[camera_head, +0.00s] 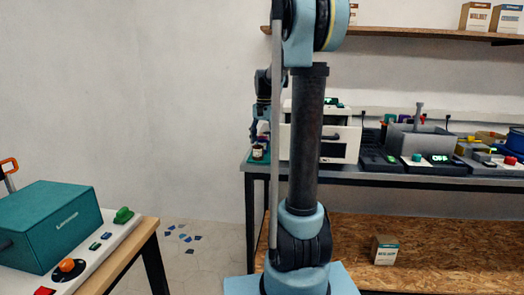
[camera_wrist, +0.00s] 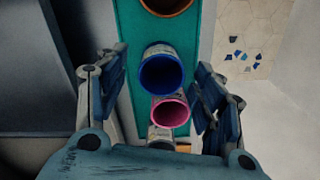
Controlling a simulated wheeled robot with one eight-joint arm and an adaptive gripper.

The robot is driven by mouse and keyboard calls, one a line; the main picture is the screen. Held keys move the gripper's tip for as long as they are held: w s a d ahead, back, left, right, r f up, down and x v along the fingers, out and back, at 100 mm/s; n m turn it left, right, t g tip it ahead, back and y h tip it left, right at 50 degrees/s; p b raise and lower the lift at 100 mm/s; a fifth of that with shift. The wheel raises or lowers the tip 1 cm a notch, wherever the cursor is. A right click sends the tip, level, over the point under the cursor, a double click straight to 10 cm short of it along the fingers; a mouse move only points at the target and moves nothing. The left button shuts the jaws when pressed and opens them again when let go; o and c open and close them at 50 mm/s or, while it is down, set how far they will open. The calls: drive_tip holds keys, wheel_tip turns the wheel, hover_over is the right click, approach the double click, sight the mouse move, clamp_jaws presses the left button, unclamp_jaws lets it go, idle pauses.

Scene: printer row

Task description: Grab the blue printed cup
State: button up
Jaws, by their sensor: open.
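In the wrist view the blue printed cup (camera_wrist: 162,71) stands on a teal strip, its round blue mouth facing the camera. It lies between the two spread fingers of my gripper (camera_wrist: 154,72), with a visible gap on each side. My gripper is open and holds nothing. How far the fingertips are above or beside the cup I cannot tell. In the head view my gripper (camera_head: 258,130) is over the left end of the workbench, partly hidden by my arm. I cannot make out the blue cup there.
A pink cup (camera_wrist: 170,111) is close to the blue cup, with a grey-white item (camera_wrist: 160,133) past it. An orange-rimmed cup (camera_wrist: 166,6) is on the other side. A white machine (camera_head: 340,140) stands right of my gripper on the bench. Blue scraps (camera_head: 184,236) lie on the floor.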

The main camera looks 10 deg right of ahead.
drive_tip(key=shift+a+f, duration=0.1)
drive_tip(key=shift+f, duration=1.4)
drive_tip(key=c, duration=0.9)
drive_tip(key=shift+r, duration=0.1)
